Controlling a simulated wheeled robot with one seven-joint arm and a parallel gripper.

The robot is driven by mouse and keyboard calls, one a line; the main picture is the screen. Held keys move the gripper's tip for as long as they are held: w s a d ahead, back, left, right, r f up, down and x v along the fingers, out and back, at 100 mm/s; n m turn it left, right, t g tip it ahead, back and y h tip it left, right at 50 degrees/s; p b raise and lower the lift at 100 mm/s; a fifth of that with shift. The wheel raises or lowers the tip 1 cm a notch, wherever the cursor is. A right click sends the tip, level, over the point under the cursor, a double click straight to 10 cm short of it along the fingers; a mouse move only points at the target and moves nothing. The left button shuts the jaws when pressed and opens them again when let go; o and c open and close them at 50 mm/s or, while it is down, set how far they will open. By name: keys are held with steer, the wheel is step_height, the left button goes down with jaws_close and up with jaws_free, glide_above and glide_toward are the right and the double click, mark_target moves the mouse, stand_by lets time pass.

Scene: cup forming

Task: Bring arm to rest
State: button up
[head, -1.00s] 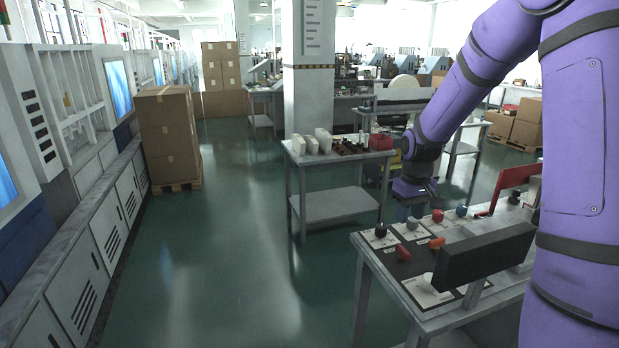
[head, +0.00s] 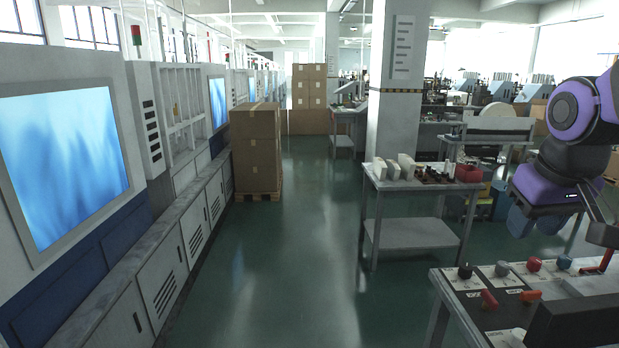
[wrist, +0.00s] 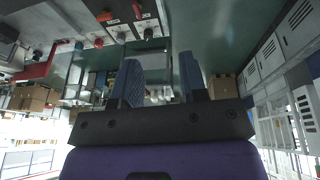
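My gripper (head: 532,212) is at the right of the head view, raised above and behind the near worktable (head: 450,310). In the wrist view my gripper (wrist: 160,80) shows two blue fingers standing apart, with nothing visible between them. The arm is folded at the right edge of the head view, and part of it is cut off. The gripper appears clear of the table and the parts on it.
The near table bears a dark knob-like part (head: 465,271), a grey one (head: 502,268), a red one (head: 534,264) and a blue one (head: 564,262). A black panel (head: 575,322) stands at its front. Stacked cartons (head: 255,150) stand left. The green aisle (head: 300,270) is clear.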

steer(key=s+a+r+t, duration=0.2)
steer(key=s, duration=0.8)
steer(key=shift+s+a+r+y, duration=0.15)
steer(key=shift+s+a+y, duration=0.15)
steer(key=shift+a+y, duration=0.1)
steer(key=shift+d, duration=0.1)
